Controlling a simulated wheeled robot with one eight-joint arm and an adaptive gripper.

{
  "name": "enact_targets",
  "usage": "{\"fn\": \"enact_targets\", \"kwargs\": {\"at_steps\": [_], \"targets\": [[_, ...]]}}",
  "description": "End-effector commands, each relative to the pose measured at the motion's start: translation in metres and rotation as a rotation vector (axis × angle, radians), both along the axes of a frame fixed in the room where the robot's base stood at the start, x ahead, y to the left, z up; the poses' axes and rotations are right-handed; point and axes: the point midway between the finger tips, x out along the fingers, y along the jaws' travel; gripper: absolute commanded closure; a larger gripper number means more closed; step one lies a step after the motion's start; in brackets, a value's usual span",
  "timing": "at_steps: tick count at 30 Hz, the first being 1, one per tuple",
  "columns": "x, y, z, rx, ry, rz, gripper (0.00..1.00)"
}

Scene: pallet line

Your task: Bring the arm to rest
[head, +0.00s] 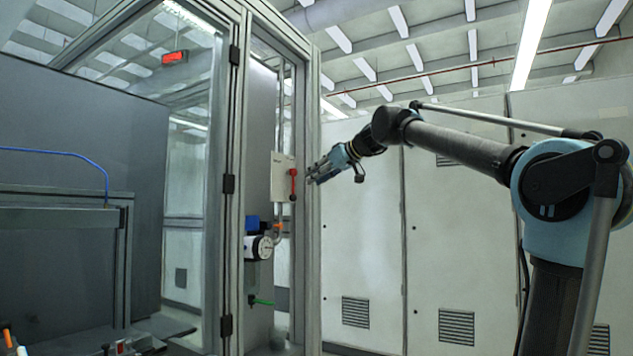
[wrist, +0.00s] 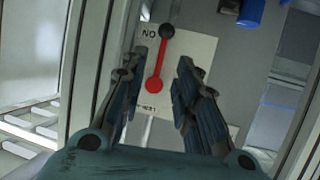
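My arm (head: 465,148) reaches out from the right side of the head view toward the left. My gripper (head: 310,178) is at its end, in front of the cabinet's right frame post. In the wrist view my gripper (wrist: 162,60) is open, with its two dark fingers apart and nothing held. A red lever (wrist: 158,62) with a dark round end at the top shows beyond and between the fingers. It is on a white plate (wrist: 203,52) marked "NO". In the head view the red lever (head: 293,185) is just left of the fingertips, with a visible gap.
A framed glass cabinet (head: 232,130) stands at the left. Below the plate is a white round gauge (head: 262,248) with a blue part (head: 252,224). A green handle (head: 263,301) is lower. Grey wall panels (head: 365,240) stand behind, with open space before them.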

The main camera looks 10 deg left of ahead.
Motion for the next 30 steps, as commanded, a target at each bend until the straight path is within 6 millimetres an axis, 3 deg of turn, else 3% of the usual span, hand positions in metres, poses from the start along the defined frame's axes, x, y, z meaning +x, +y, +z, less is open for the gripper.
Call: {"fn": "enact_targets", "kwargs": {"at_steps": [8,11,14,23,30], "targets": [[0.000,-0.001,-0.002,-0.001,0.003,-0.001,0.72],[-0.003,-0.010,-0.016,-0.015,0.022,-0.009,0.72],[-0.011,-0.031,-0.050,-0.045,0.068,-0.032,0.72],[-0.055,-0.123,-0.202,-0.180,0.281,-0.169,0.72],[-0.104,-0.196,-0.323,-0.281,0.453,-0.321,0.72]]}}
